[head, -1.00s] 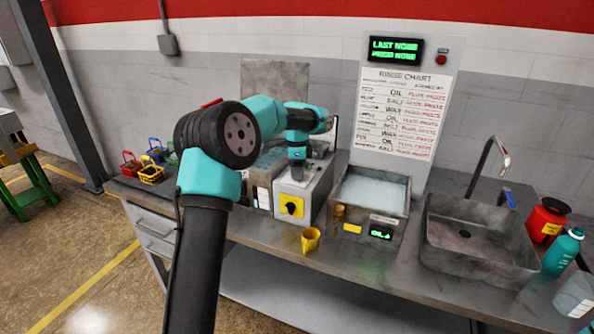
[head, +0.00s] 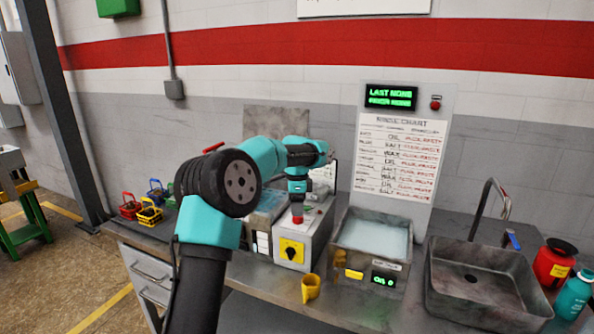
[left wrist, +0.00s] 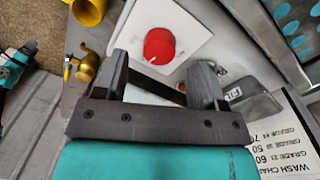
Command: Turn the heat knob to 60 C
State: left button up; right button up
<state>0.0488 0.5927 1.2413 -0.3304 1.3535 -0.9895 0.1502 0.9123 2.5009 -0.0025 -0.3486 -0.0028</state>
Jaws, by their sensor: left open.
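A grey box stands on the bench in the head view, its yellow front panel carrying a black knob (head: 291,251). A red round knob (head: 297,219) shows at the box's top. In the left wrist view the red knob (left wrist: 158,46) sits on a white plate. I cannot read a temperature scale, nor tell which knob is the heat knob. My left gripper (head: 297,202) points down just above the red knob. In the left wrist view its open fingers (left wrist: 160,78) stand apart, with the red knob beyond and between them; contact cannot be told. My right gripper is not in view.
A liquid-filled tank (head: 375,237) stands right of the box, with a yellow cup (head: 310,288) in front. A sink (head: 480,285) is farther right. Small coloured baskets (head: 149,213) stand at left. A wash chart (left wrist: 270,150) lies beside the gripper in the wrist view.

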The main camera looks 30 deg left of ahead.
pick_arm(q)
notch_tip(320, 180, up, 14)
jog(key=shift+w+a, duration=0.2)
jog(key=shift+w, duration=0.15)
dwell(0.5)
